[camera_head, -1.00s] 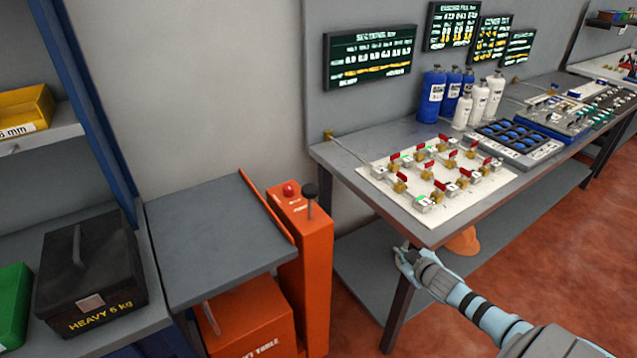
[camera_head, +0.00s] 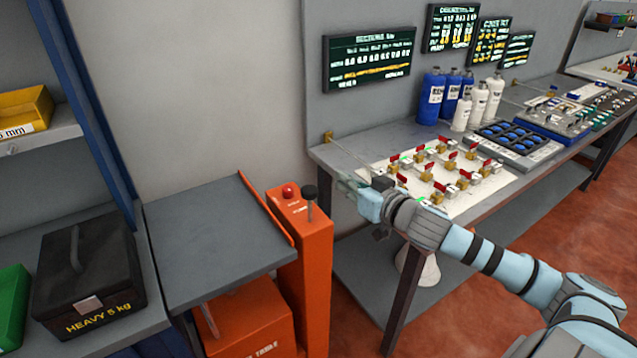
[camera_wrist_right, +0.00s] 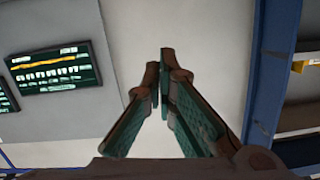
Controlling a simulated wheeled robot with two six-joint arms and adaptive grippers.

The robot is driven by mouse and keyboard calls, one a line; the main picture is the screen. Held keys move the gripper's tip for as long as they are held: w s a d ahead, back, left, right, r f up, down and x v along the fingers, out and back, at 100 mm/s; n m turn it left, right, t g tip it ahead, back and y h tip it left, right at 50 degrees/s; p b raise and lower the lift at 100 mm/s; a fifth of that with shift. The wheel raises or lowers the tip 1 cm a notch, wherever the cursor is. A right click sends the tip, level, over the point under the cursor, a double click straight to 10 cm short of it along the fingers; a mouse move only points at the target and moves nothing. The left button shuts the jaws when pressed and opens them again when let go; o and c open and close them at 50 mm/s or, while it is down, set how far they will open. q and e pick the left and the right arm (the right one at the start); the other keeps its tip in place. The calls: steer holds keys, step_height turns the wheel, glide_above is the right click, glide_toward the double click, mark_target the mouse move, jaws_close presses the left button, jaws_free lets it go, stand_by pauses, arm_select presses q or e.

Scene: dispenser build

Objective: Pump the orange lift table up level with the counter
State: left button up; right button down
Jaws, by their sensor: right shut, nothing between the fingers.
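The orange lift table (camera_head: 305,262) stands between the shelf and the workbench in the head view. Its grey top plate (camera_head: 212,240) looks close in height to the shelf board at its left. A black-knobbed lever (camera_head: 310,197) and a red button (camera_head: 289,191) sit on top of its orange column. My right gripper (camera_head: 350,186) is to the right of the black knob, apart from it, near the bench's left corner. In the right wrist view its fingers (camera_wrist_right: 160,72) are closed together with nothing between them. My left gripper is not in view.
A black box marked heavy (camera_head: 88,270) sits on the grey shelf counter at left. The workbench (camera_head: 345,158) at right carries a valve panel (camera_head: 495,183) and several bottles (camera_head: 432,95). My right forearm crosses in front of the bench. Free air lies above the lift top.

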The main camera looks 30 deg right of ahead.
steer(key=b, duration=0.1)
glide_above(309, 193)
steer(key=s+d, duration=0.1)
steer(key=d, duration=0.2)
steer(key=f, duration=0.2)
steer(key=shift+s+a+f+b, duration=0.1)
steer(key=shift+a+f+b, duration=0.15)
steer(key=shift+f, duration=0.7)
steer(key=shift+a+f+b, duration=0.1)
steer(key=shift+a+f, duration=0.15)
steer(key=shift+f, duration=0.65)
step_height(309, 193, down, 9)
steer(key=b, duration=0.6)
steer(key=shift+s, duration=0.1)
steer(key=shift+r, duration=0.1)
